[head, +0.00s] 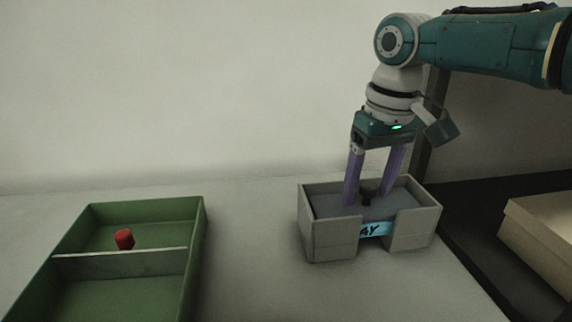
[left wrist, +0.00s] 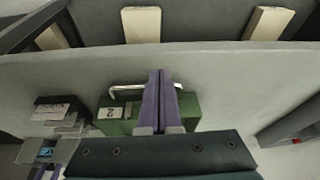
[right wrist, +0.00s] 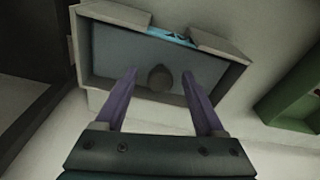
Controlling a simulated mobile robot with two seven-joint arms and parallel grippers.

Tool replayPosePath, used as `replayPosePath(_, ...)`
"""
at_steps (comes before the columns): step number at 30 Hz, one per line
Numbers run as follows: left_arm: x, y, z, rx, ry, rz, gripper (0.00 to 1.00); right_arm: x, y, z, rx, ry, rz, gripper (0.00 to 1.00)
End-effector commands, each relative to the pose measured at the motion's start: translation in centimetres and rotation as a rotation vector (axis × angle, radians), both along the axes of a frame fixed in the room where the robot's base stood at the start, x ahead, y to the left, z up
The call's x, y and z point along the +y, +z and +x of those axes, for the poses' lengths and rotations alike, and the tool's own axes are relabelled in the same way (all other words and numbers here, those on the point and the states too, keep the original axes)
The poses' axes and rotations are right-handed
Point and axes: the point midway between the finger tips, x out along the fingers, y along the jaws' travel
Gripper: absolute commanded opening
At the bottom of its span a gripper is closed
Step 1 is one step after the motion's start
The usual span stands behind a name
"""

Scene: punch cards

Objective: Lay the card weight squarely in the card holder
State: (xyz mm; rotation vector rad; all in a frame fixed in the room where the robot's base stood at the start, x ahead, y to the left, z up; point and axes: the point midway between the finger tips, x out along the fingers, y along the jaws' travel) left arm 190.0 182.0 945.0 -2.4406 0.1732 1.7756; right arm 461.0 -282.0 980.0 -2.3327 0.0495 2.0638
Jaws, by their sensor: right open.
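The card holder (head: 330,238) is a grey open box with a notched front and a blue label (head: 376,229) showing "AY" in the notch. The card weight (head: 325,204) is a blue-grey slab with a dark knob (right wrist: 160,78). It lies inside the holder, below the rim, and looks roughly level. In the right wrist view its edges run about along the holder walls (right wrist: 88,60). My right gripper (head: 369,199) is open, pointing down, with one purple finger on each side of the knob, apart from it. My left gripper (left wrist: 160,72) is shut, away from the holder.
A green divided tray (head: 195,250) with a red peg (head: 124,239) stands at the left. In the left wrist view a green box (left wrist: 118,127) with a pale handle is behind my fingers. A cardboard box (head: 535,230) lies at the right. The table between tray and holder is clear.

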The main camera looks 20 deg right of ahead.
Motion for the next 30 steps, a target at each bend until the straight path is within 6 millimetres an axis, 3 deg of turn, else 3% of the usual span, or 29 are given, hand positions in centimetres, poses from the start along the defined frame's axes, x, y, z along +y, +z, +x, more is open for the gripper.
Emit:
replayPosePath(7, 0.0, 0.4, 0.0, 0.000, 0.000, 0.000, 0.00, 0.0, 0.9, -0.1, 0.001, 0.001, 0.000, 0.71)
replayPosePath(15, 0.2, 1.5, 0.0, 0.000, -0.004, 0.007, 0.00, 0.0, 6.2, -0.7, -0.004, 0.001, 0.000, 0.71)
replayPosePath(21, 0.3, 1.6, 0.0, -0.001, -0.007, 0.011, 0.00, 0.0, 9.1, -1.1, -0.002, 0.000, 0.001, 0.71)
replayPosePath(30, 0.3, 1.6, 0.0, -0.001, -0.007, 0.011, 0.00, 0.0, 9.9, -1.2, 0.001, 0.000, 0.000, 0.71)
